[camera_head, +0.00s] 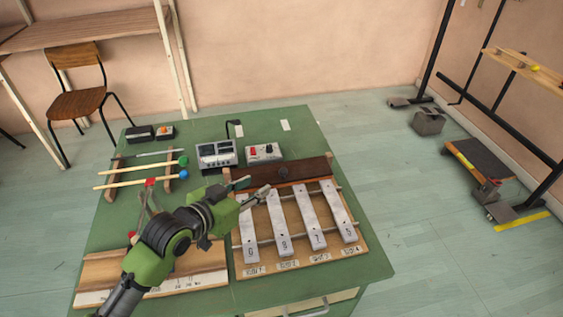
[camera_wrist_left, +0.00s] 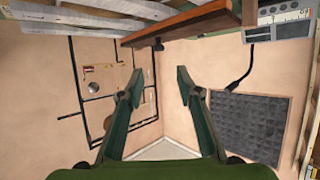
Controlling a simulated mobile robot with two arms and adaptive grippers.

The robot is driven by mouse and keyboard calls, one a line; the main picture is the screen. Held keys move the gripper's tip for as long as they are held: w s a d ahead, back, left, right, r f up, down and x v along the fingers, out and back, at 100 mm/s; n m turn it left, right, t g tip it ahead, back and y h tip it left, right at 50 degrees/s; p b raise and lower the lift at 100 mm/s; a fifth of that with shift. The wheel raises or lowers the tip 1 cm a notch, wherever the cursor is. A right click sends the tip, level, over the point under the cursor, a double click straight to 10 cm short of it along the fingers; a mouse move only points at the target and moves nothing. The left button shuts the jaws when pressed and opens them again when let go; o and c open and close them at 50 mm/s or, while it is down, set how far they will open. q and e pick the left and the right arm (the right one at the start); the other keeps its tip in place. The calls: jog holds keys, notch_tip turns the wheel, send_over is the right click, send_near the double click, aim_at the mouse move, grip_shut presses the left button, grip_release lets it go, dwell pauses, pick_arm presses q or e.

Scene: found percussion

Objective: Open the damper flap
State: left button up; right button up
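The damper flap (camera_head: 305,170) is a dark brown wooden board lying along the back of the bar instrument, with a small round dark knob (camera_head: 283,172) on it. It looks flat, with no clear gap under it. In the left wrist view the board (camera_wrist_left: 205,22) crosses the top, its knob (camera_wrist_left: 157,45) just beyond the fingertips. My left gripper (camera_head: 257,188) is over the instrument's left back part, left of and nearer than the knob. Its fingers (camera_wrist_left: 160,80) are spread with nothing between them and apart from the knob. My right gripper is in neither view.
Several pale metal bars (camera_head: 310,218) lie on the instrument's wooden base. A grey meter box (camera_head: 216,154) and a small switch box (camera_head: 263,153) stand behind it. Mallets (camera_head: 135,181) lie on a rack at left. The green table (camera_head: 305,125) is clear at back right.

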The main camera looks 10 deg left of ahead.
pick_arm(q)
send_near(283, 170)
jog(key=x, duration=0.7)
jog(key=shift+f, duration=0.15)
jog(key=shift+w+d+f, duration=0.2)
jog(key=shift+w, duration=0.25)
jog(key=shift+c, duration=0.3)
grip_shut()
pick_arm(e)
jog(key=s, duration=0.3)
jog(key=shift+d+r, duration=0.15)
